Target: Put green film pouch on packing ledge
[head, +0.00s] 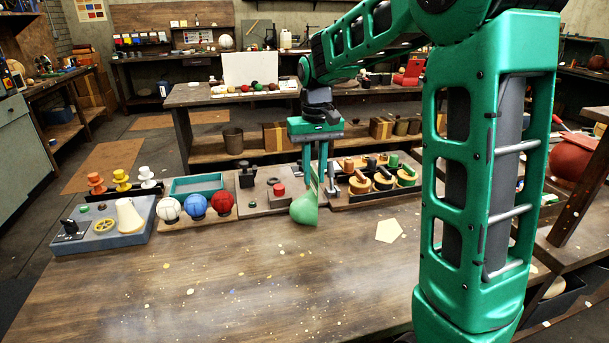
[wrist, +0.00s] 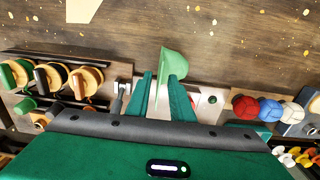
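The green film pouch (head: 304,209) hangs from my gripper (head: 316,185) over the work table, near the control boards. Its wide end points down. In the wrist view, the pouch (wrist: 174,63) shows between and beyond the two green fingers (wrist: 161,80), which are closed on its narrow part. Whether its lower end touches the table is hard to tell. I cannot tell for certain which surface is the packing ledge.
A teal tray (head: 197,185) sits behind white, blue and red balls (head: 196,205). A board with a red button (head: 279,191) is near the pouch. A pale pentagon (head: 389,231) lies on the table (head: 230,285), whose front is mostly clear.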

